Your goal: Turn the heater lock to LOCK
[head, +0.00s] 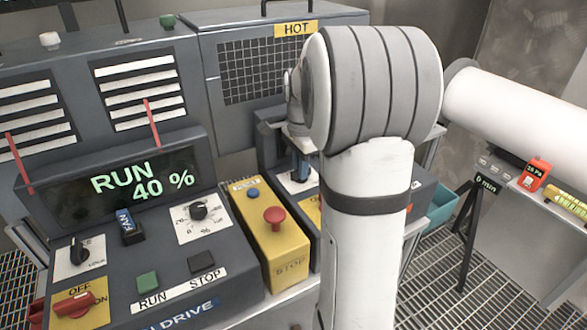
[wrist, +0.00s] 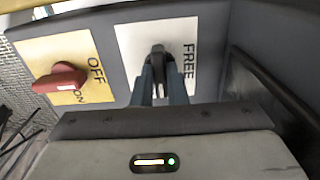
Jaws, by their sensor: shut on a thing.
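The heater lock is a black knob (wrist: 158,53) on a white plate (wrist: 130,45) marked FREE in the wrist view; any LOCK marking there is hidden. My gripper (wrist: 161,76) has its two blue-grey fingers on either side of the knob and is shut on it. The knob points roughly away from the gripper in that view. In the head view my gripper (head: 301,168) is at the white plate (head: 298,182) of the right-hand panel, below the HOT sign (head: 296,29). My arm hides much of that panel.
A red OFF/ON switch (wrist: 62,78) sits beside the lock plate. A yellow box (head: 265,235) with a red STOP button (head: 274,215) stands left of the panel. The drive panel (head: 130,270) further left has its own black lock knob (head: 79,251) and a RUN 40 % display (head: 120,188).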

